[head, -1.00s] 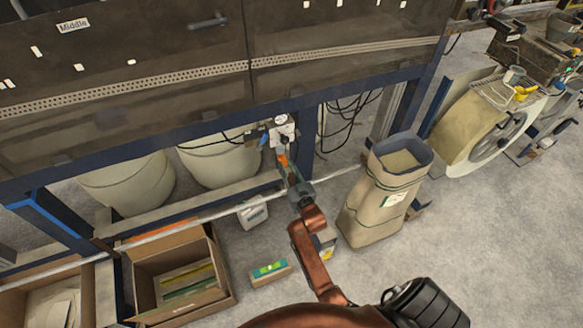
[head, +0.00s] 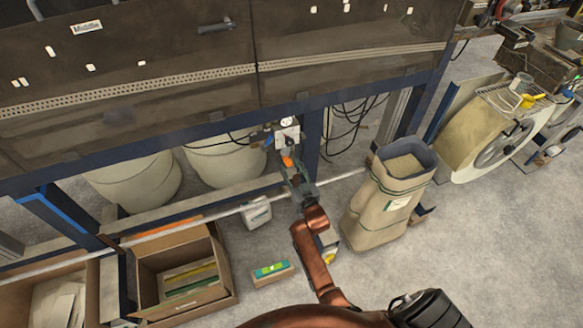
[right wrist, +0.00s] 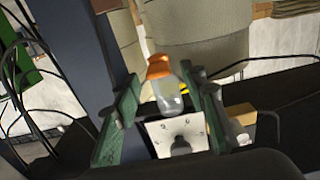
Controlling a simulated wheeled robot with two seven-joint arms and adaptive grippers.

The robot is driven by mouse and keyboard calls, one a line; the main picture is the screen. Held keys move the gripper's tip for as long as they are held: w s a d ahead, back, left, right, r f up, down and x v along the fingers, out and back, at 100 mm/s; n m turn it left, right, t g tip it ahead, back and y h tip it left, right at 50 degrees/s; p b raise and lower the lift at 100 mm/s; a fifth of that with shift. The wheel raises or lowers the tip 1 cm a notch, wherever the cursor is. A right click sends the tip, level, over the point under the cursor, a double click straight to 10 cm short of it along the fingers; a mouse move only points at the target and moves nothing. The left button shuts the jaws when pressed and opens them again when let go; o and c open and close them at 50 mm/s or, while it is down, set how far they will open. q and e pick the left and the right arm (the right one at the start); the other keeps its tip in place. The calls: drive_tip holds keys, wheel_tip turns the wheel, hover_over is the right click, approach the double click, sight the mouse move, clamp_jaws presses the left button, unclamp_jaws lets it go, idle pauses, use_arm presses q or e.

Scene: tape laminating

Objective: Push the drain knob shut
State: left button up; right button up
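The drain knob (head: 287,161) is orange and sits at the lower end of a clear bowl, under a white gauge unit (head: 286,132) on the blue frame. My right gripper (head: 292,174) is just below the unit at the knob. Its green-padded fingers stand apart on both sides of the bowl and knob in the right wrist view (right wrist: 160,78); a gap shows at the left finger, and contact at the right is unclear. My left gripper is not in view.
Dark cables (head: 345,125) hang right of the unit. A paper sack (head: 388,205) stands to the right. Pale drums (head: 222,158) stand behind the frame.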

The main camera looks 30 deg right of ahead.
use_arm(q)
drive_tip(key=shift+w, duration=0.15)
use_arm(e)
drive_tip(key=s+a, duration=0.1)
drive_tip(key=s, duration=0.6)
drive_tip(key=shift+s, duration=0.2)
drive_tip(key=shift+a, duration=0.1)
